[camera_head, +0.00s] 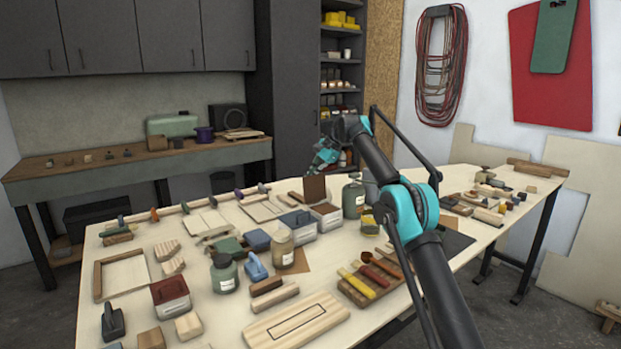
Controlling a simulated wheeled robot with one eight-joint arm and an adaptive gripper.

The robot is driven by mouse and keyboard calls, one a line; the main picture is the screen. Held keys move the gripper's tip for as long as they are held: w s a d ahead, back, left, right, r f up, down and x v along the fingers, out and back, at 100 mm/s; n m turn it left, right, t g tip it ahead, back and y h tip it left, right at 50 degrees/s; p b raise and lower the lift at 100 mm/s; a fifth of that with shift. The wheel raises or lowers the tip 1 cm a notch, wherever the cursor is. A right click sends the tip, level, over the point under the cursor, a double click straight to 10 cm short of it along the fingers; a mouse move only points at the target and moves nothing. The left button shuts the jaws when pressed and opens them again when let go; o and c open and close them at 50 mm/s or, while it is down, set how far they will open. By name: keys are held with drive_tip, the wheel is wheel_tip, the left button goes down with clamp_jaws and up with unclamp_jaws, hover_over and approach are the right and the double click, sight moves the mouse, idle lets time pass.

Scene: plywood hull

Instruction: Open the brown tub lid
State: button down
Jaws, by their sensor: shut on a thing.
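The brown lid (314,189) stands up steeply at the back of a pale grey tub (327,222), near the far middle of the bench. The tub's opening looks uncovered, with a brown surface at its top; its inside is too small to make out. My gripper (316,171) is at the upper edge of the raised lid, at the end of my arm reaching in from the right. It looks shut on the lid's top edge, though the fingertips are small and partly hidden.
A grey-blue-lidded tub (298,224) stands close to the left, and a dark green jar (353,199) close to the right. An amber jar (283,248), a red-lidded tub (171,297) and wooden blocks crowd the front. A striped board (297,319) lies at the front edge.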

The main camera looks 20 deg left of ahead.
drive_tip(key=shift+a+f, duration=0.3)
drive_tip(key=shift+a, duration=0.2)
drive_tip(key=c, duration=1.9)
unclamp_jaws()
drive_tip(key=shift+w, duration=0.1)
drive_tip(key=v, duration=0.6)
drive_tip(key=shift+d+f, duration=0.1)
drive_tip(key=shift+f, duration=0.05)
drive_tip(key=d, duration=0.4)
drive_tip(key=w+d, duration=0.1)
drive_tip(key=d, duration=0.7)
drive_tip(key=shift+w+d, duration=0.1)
drive_tip(key=shift+w, duration=0.1)
drive_tip(key=shift+c, duration=0.7)
